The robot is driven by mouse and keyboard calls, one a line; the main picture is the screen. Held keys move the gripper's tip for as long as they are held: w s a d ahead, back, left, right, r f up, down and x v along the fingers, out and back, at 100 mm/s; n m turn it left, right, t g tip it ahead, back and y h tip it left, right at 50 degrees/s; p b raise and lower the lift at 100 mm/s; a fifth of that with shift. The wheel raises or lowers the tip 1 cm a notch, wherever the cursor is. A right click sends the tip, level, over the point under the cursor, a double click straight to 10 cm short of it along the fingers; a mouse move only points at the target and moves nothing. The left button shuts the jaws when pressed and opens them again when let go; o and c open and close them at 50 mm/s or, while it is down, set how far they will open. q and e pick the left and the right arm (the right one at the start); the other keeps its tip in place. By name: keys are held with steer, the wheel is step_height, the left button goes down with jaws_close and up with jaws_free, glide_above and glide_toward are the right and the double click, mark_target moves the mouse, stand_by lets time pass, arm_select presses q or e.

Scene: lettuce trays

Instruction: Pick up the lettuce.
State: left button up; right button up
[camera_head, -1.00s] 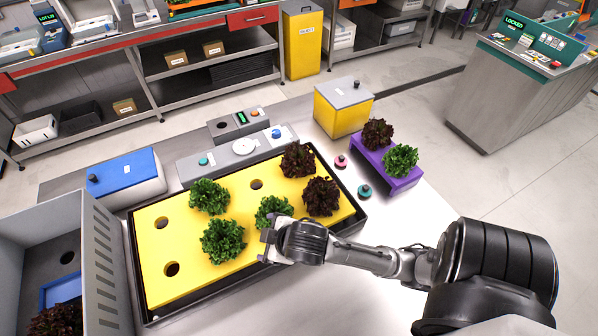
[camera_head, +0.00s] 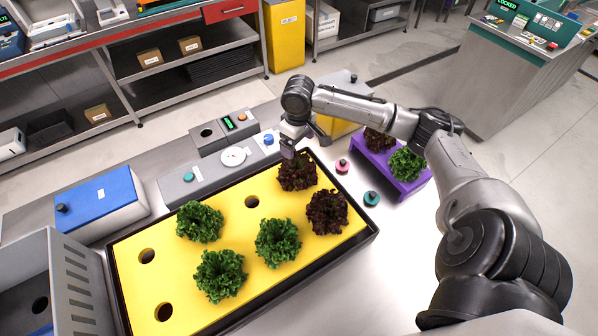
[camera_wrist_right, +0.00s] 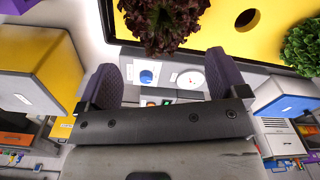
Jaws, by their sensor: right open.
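A yellow tray board (camera_head: 190,285) with a black rim holds several lettuces. Three are green: one at the back left (camera_head: 199,222), one in the middle (camera_head: 278,241) and one at the front (camera_head: 220,275). Two are dark red: one at the back corner (camera_head: 297,173) and one at the right (camera_head: 327,212). My right gripper (camera_head: 290,148) hangs just above and behind the back dark red lettuce. In the right wrist view this lettuce (camera_wrist_right: 162,22) lies ahead of the open fingers (camera_wrist_right: 164,75), with nothing between them. My left gripper is not in view.
A purple stand (camera_head: 408,186) at the right holds a dark red and a green lettuce. A yellow box (camera_head: 335,127) stands behind my right wrist. Grey devices (camera_head: 205,172), a blue box (camera_head: 100,200) and a grey crate (camera_head: 75,290) flank the tray.

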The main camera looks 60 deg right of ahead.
mark_target(298, 165)
steer(key=shift+s+a+f+m, duration=0.15)
steer(key=shift+s+m, duration=0.05)
steer(key=shift+m, duration=0.1)
steer(key=shift+a+f, duration=0.1)
steer(key=shift+f, duration=0.2)
step_height(298, 165, down, 6)
steer(key=shift+f+p, duration=0.2)
steer(key=shift+p, duration=0.25)
steer(key=shift+f, duration=0.75)
step_height(298, 165, down, 4)
steer(key=shift+w+f+p, duration=0.1)
steer(key=shift+f+p, duration=0.1)
steer(key=shift+p, duration=0.5)
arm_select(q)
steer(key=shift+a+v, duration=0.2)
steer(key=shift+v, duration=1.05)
arm_select(e)
steer(key=shift+f, duration=0.4)
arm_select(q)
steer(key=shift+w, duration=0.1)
arm_select(e)
steer(key=shift+c, duration=0.3)
